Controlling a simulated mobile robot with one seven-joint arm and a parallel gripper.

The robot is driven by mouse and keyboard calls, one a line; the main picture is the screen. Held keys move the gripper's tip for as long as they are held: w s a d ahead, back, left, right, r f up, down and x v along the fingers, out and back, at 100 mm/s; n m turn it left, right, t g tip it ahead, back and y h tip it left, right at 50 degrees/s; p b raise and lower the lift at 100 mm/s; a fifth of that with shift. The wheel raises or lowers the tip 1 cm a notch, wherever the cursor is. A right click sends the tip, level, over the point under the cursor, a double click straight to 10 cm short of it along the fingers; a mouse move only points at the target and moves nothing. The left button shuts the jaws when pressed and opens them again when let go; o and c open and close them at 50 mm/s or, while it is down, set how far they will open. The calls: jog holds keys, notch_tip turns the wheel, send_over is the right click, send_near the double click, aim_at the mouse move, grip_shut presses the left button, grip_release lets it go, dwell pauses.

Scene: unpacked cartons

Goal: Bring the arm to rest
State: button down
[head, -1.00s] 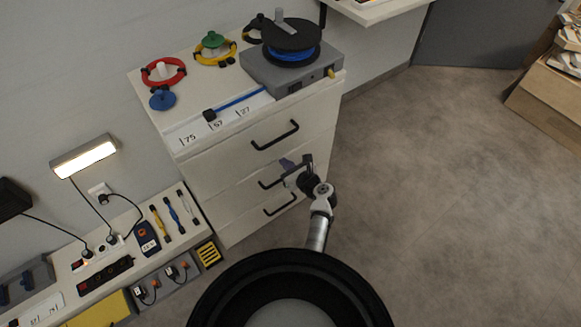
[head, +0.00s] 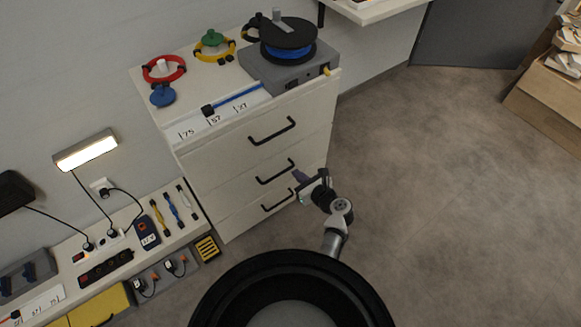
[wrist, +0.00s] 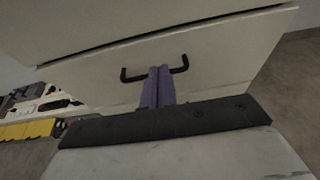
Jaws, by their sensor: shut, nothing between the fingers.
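My gripper (head: 299,176) is in front of the lower drawers of the white cabinet (head: 222,181) in the head view. In the wrist view its two purple fingers (wrist: 158,88) are together and empty. They overlap the middle of a black drawer handle (wrist: 131,76) in that picture; the head view shows the fingers just right of the handles, and I cannot tell whether they touch. The arm is bent, with its grey links (head: 336,222) low over the floor. The cabinet's drawers look closed.
A reel with blue cable (head: 288,52) on a grey box and coiled cables stand on the cabinet top. The floor (head: 440,190) at the right is clear; cartons (head: 548,105) stand far right.

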jog(key=shift+v, duration=2.2)
